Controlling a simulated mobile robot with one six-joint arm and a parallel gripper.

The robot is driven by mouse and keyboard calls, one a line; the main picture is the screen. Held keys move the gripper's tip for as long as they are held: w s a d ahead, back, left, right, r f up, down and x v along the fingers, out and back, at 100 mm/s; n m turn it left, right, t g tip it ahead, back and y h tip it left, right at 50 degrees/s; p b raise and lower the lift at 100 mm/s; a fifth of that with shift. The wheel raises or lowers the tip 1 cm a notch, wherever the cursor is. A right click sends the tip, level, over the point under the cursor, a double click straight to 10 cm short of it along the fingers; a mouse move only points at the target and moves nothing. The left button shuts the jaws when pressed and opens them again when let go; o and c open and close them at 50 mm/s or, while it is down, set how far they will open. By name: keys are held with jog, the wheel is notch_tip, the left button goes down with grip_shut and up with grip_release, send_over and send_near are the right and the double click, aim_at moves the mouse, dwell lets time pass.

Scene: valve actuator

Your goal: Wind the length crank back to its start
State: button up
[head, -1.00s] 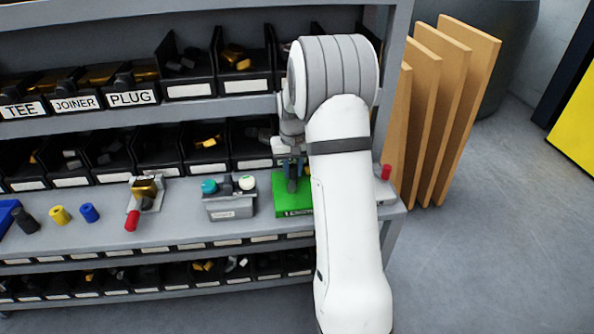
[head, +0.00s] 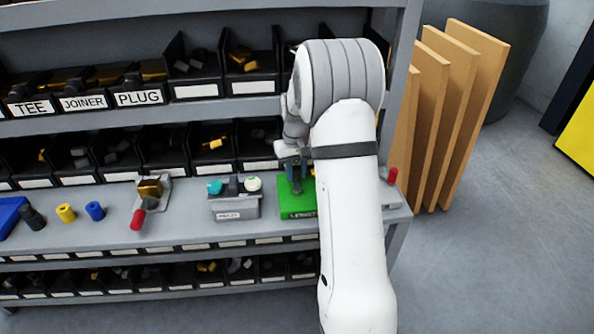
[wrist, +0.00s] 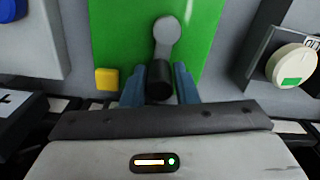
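The length crank shows in the wrist view as a grey arm (wrist: 167,38) with a black handle (wrist: 160,82), on a green unit (wrist: 113,30). The grey arm runs away from the handle toward the top. The blue fingers of my gripper (wrist: 160,85) stand close on both sides of the handle. I cannot tell whether both press on it. In the head view the green unit (head: 296,212) sits on the bench, its label partly readable. My gripper (head: 291,172) is over it, and my arm hides its right side.
Left of the green unit stands a grey box with teal and white knobs (head: 234,206). Further left is a red-handled valve (head: 137,218). A red-topped part (head: 392,176) is right of my arm. Shelf bins (head: 212,143) stand behind. A yellow square (wrist: 107,79) is beside the left finger.

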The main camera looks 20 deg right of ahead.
aim_at(296, 168)
jog(key=o, duration=0.4)
jog(key=shift+c, duration=0.2)
notch_tip(296, 168, up, 8)
jog(key=shift+f+b, duration=0.1)
jog(key=shift+b, duration=0.2)
dwell(0.3)
